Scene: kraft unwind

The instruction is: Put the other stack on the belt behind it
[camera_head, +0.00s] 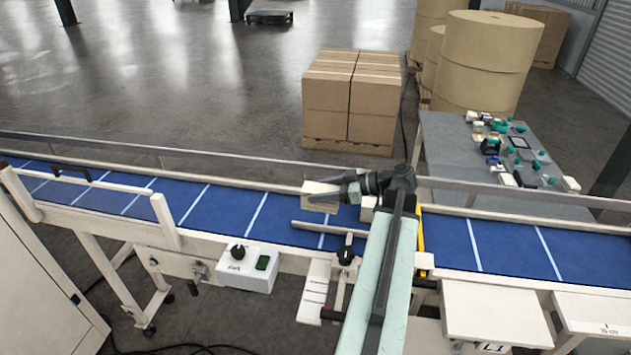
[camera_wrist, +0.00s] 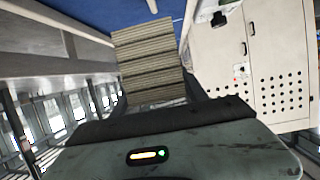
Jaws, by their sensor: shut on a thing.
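My gripper (camera_head: 338,191) is shut on a small pale stack (camera_head: 317,188) and holds it over the blue belt (camera_head: 270,215). In the wrist view the held stack (camera_wrist: 150,62) shows layered beige-grey edges, with the blue belt behind its top. A second pale stack (camera_head: 368,208) shows just right of my gripper, beside my arm, which hides part of it. It seems to rest on the belt. I cannot tell whether the held stack touches the belt.
A metal guide bar (camera_head: 330,229) crosses the belt's near side, close to the held stack. A rail (camera_head: 230,173) runs along the far edge. A white control box (camera_head: 248,268) sits at the near edge. The belt to the left is clear.

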